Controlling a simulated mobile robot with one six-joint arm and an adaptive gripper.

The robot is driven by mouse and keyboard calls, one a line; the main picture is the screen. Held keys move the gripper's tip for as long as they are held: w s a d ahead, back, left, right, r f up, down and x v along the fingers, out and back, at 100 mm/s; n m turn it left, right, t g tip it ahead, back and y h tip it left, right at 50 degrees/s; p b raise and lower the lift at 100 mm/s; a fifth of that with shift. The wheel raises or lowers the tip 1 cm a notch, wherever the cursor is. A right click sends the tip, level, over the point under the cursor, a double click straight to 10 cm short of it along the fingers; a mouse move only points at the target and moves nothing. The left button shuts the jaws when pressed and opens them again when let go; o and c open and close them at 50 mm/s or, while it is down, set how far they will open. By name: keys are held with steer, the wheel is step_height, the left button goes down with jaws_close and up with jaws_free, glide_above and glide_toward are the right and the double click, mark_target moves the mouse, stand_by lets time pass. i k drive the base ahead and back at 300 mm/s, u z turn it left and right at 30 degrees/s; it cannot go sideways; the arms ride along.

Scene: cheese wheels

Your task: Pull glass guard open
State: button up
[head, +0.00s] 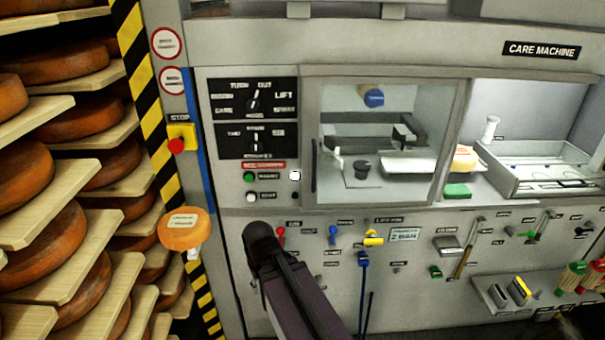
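The glass guard (449,140) is a grey-framed clear pane in the front of the care machine (345,45), at the middle of the head view. It covers the left part of the machine's window. A slim upright dark handle (314,170) is at its left edge. Behind the glass show a blue knob, grey blocks and a small dark cup. The opening to the right of the guard looks uncovered. A dark link of my arm rises from the bottom middle, in front of the lower panel and below the guard. My gripper is not seen in this view.
Shelves of cheese wheels (40,250) fill the left side. A red stop button (176,146) is on the post. A labelled cheese (184,229) stands out beside the panel. Tools hang on the lower panel, and a small shelf (500,308) juts out at lower right.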

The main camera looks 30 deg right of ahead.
mark_target(311, 84)
steer(key=u, duration=0.2)
steer(key=k, duration=1.35)
steer(key=z, duration=0.9)
steer(key=i, duration=1)
steer(key=z, duration=0.05)
